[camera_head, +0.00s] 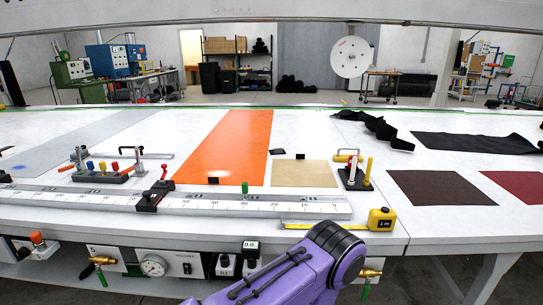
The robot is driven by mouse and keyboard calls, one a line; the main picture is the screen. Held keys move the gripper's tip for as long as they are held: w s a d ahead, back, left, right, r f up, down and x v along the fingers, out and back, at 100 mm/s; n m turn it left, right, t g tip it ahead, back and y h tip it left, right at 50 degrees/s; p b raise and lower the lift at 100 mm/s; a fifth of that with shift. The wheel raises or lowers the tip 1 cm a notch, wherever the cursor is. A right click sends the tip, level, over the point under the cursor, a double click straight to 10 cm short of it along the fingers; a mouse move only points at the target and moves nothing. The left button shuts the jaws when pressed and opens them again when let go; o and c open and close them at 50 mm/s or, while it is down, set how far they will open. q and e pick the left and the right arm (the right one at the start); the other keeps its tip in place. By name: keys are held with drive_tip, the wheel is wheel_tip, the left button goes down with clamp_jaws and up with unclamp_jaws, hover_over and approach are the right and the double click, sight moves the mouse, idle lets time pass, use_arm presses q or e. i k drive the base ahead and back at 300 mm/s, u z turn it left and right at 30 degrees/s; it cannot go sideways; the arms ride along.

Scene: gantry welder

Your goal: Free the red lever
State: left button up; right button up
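A small red lever (163,172) stands up from a black clamp block (150,197) that sits across the long metal ruler (235,203) near the table's front edge. A second small red handle (66,168) lies at the left end of a grey fixture (100,177), which also carries blue, yellow and red knobs. I cannot tell from this view which of the two the task means, or what holds it. A purple arm link of mine shows at the bottom middle, with neither gripper in view.
A yellow tape measure (381,219) lies at the front right with its tape out. A lever fixture (354,178) stands beside a beige sheet (304,174). An orange sheet (232,147) lies mid-table. Gauges and valves (153,265) line the front panel below the edge.

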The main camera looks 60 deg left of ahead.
sight(163, 172)
drive_tip(key=z, duration=1.15)
drive_tip(key=k, duration=1.95)
drive_tip(key=u, duration=1.35)
